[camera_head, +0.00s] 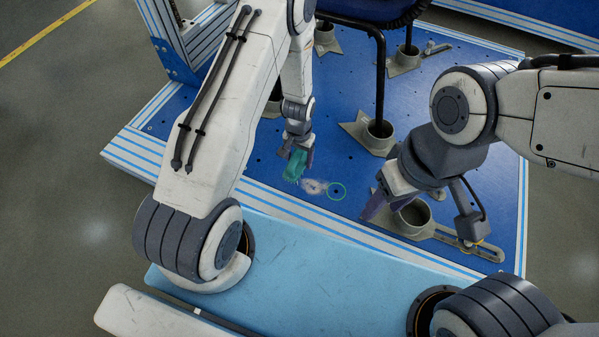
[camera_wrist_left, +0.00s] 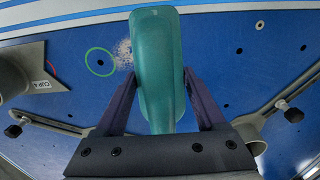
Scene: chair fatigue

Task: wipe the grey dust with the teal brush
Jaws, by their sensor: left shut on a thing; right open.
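The teal brush (camera_head: 296,165) is held in my left gripper (camera_head: 298,153), which is shut on it just over the blue platform. In the left wrist view the brush (camera_wrist_left: 158,65) lies between the two purple fingers (camera_wrist_left: 160,100), its far end beside the dust. The grey dust (camera_head: 313,186) is a pale patch on the blue surface, right of the brush. It also shows in the left wrist view (camera_wrist_left: 125,55), partly hidden by the brush. I cannot tell whether the bristles touch the surface. My right gripper (camera_head: 378,209) is open and empty, right of the dust.
A teal-green ring (camera_head: 337,191) around a hole lies right of the dust. A chair with dark legs (camera_head: 380,90) stands in grey sockets behind. The striped platform edge (camera_head: 330,225) runs in front.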

